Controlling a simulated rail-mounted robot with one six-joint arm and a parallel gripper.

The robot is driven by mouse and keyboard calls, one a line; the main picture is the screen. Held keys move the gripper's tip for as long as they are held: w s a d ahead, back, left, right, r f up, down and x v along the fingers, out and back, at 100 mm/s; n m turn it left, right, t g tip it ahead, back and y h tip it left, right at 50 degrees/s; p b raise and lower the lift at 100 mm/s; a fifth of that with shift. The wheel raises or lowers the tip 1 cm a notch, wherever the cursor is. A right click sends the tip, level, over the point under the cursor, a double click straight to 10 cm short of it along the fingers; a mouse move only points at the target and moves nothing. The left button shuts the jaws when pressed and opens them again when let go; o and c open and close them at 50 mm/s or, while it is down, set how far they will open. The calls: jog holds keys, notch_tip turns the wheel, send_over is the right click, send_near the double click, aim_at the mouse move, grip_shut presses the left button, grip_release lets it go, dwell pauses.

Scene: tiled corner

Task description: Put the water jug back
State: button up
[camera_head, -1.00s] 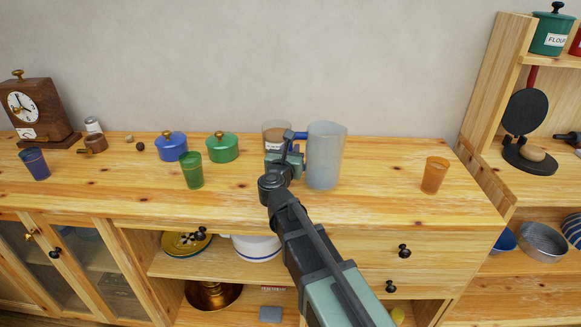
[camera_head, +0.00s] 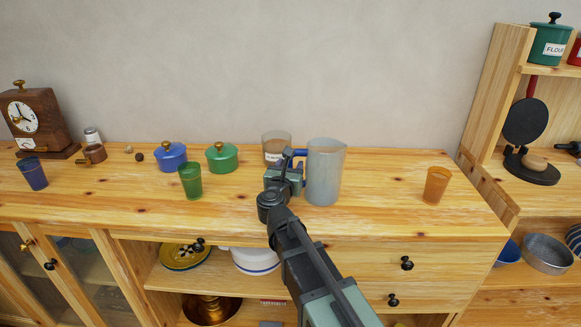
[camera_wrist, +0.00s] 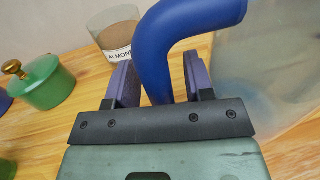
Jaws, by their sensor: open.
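The water jug (camera_head: 325,175) is a tall translucent grey pitcher with a blue handle on its left. It stands upright on the wooden counter (camera_head: 385,200). My gripper (camera_head: 290,172) is at the handle, left of the jug body. In the wrist view the blue handle (camera_wrist: 168,50) passes between the two fingers of my gripper (camera_wrist: 158,85), which are apart with gaps beside the handle. The jug body (camera_wrist: 268,70) fills the right of that view.
A jar labelled ALMOND (camera_head: 276,148) stands just behind my gripper. Green (camera_head: 222,157) and blue (camera_head: 171,156) lidded pots and a green cup (camera_head: 190,181) are to the left. An orange cup (camera_head: 436,185) stands to the right, with clear counter between it and the jug.

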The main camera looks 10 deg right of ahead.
jog(key=v, duration=1.1)
jog(key=shift+s+a, duration=0.1)
jog(key=shift+s, duration=0.15)
jog(key=w+a+r+n+y+p, duration=0.1)
jog(key=a+r+n+y+p, duration=0.4)
jog(key=n, duration=0.6)
jog(key=w+r+n+y+p, duration=0.1)
jog(key=r+n+y+p, duration=0.15)
jog(key=n+y, duration=0.7)
jog(key=s+d+f+n+g+h+p, duration=0.3)
jog(key=s+d+n+g, duration=0.4)
jog(key=n, duration=0.3)
jog(key=s+d+f+n+g+h+p, duration=0.4)
jog(key=s+d+f+n+g+p, duration=0.1)
jog(key=s+d+n+g, duration=0.3)
jog(key=shift+s+f+n+g+p, duration=0.2)
jog(key=shift+s+n+g+p, duration=0.25)
jog(key=shift+s+n+g, duration=0.55)
jog(key=shift+s, duration=0.1)
